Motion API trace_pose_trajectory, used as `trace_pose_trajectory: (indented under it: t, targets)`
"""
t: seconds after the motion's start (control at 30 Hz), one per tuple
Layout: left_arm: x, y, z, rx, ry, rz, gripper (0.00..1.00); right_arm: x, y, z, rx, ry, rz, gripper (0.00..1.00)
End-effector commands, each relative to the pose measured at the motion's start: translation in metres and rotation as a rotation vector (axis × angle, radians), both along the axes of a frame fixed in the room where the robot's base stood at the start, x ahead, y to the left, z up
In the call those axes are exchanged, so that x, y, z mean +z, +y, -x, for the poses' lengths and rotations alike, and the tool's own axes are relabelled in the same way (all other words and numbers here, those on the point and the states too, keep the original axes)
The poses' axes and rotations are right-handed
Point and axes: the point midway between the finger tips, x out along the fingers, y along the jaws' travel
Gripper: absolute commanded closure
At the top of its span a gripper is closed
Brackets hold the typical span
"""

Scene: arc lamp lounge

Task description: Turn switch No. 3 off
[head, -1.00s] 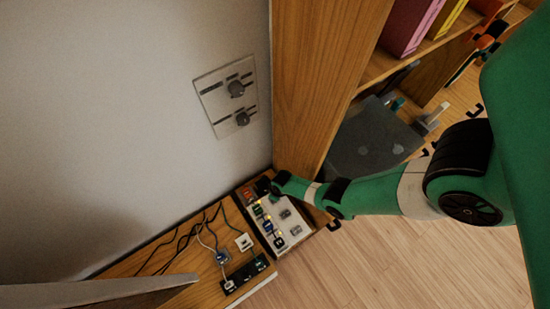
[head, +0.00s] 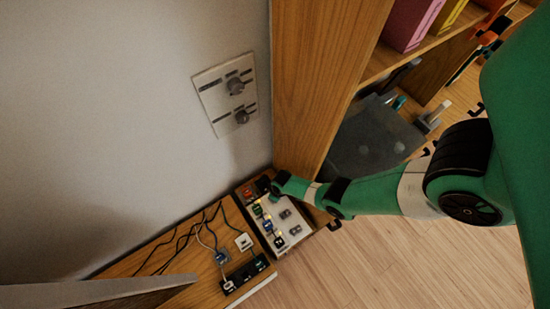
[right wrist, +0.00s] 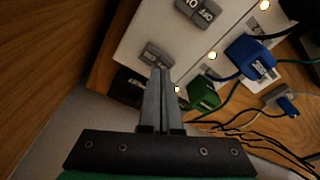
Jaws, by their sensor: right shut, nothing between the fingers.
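The switch box (head: 297,241) stands low against the wall, with several plugs and small lit lamps along its strip. In the head view, grey rockers (head: 285,214) show on its pale face. My right gripper (right wrist: 160,72) is shut and empty. Its tips overlap the lower edge of a grey rocker (right wrist: 155,54) in the right wrist view; contact cannot be told. Another rocker (right wrist: 199,11), marked ON and OFF, is further up. Lit lamps show beside the rockers. No switch numbers are readable. My left gripper is not in view.
A green plug (right wrist: 203,93) and a blue plug (right wrist: 249,56) sit beside the rockers, with cables trailing away. A wooden bookcase side (head: 318,90) rises close by the box. A wall plate with two knobs (head: 216,103) is above. A power strip (head: 246,275) lies left of the box.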

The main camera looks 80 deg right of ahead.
Motion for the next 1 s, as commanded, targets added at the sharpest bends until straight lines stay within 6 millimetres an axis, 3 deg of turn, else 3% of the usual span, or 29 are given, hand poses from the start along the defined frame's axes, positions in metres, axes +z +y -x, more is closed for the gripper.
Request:
trace_pose_trajectory:
  t: [1.0]
  targets:
    - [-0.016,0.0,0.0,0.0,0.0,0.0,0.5,-0.016,0.0,0.0,0.0,0.0,0.0,1.0]
